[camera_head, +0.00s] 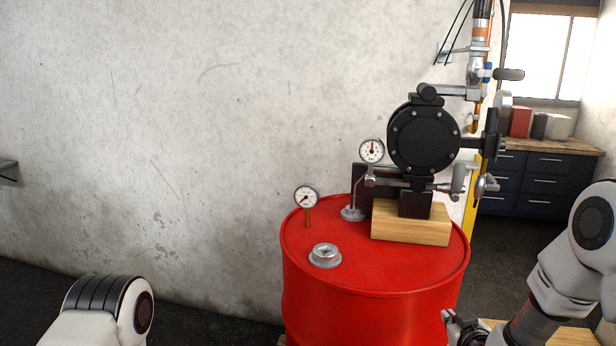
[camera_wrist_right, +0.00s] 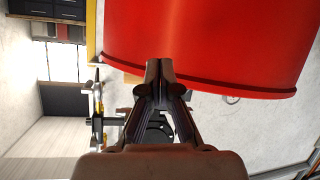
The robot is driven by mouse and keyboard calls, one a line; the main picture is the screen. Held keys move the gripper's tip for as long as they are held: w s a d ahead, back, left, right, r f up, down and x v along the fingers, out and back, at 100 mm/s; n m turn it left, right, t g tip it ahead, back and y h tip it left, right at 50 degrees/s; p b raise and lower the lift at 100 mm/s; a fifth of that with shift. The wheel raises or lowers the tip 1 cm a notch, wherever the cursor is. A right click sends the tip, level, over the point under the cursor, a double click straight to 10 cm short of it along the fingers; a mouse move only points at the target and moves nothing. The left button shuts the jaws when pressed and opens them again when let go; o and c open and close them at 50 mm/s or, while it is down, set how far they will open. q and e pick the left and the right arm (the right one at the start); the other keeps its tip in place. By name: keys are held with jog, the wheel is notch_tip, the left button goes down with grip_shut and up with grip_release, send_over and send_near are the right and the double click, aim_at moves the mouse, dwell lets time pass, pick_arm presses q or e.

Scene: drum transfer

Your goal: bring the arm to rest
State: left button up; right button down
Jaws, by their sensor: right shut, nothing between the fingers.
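My right arm comes in from the right in the head view. Its gripper (camera_head: 462,328) is low at the right front of the red drum (camera_head: 375,310), partly cut off by the lower edge of the picture. In the right wrist view the right gripper (camera_wrist_right: 166,70) has its fingertips together with nothing between them. The drum's side and rim (camera_wrist_right: 215,45) fill the upper part of that view, beyond the fingertips. I cannot tell whether they touch. Of my left arm only a white and black link shows at the lower left; its gripper is out of view.
On the drum lid stand a black pump (camera_head: 423,138) on a wooden block (camera_head: 411,222), a small gauge (camera_head: 306,198) and a silver cap (camera_head: 325,256). A pipe (camera_head: 480,50) rises behind. Dark cabinets (camera_head: 540,182) stand at the back right. The floor left of the drum looks clear.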

jog(key=s+a+f+g+y, duration=0.1)
jog(key=s+a+f+g, duration=0.25)
jog(key=s+f, duration=0.75)
jog(key=s+a+f+g, duration=0.2)
jog(key=s+f+g, duration=0.3)
jog(key=s+f, duration=0.6)
jog(key=s+f+m+g, duration=0.2)
jog(key=s+g, duration=0.3)
jog(key=s, duration=1.2)
jog(key=shift+a, duration=0.4)
jog(key=shift+w, duration=0.15)
jog(key=shift+r, duration=0.1)
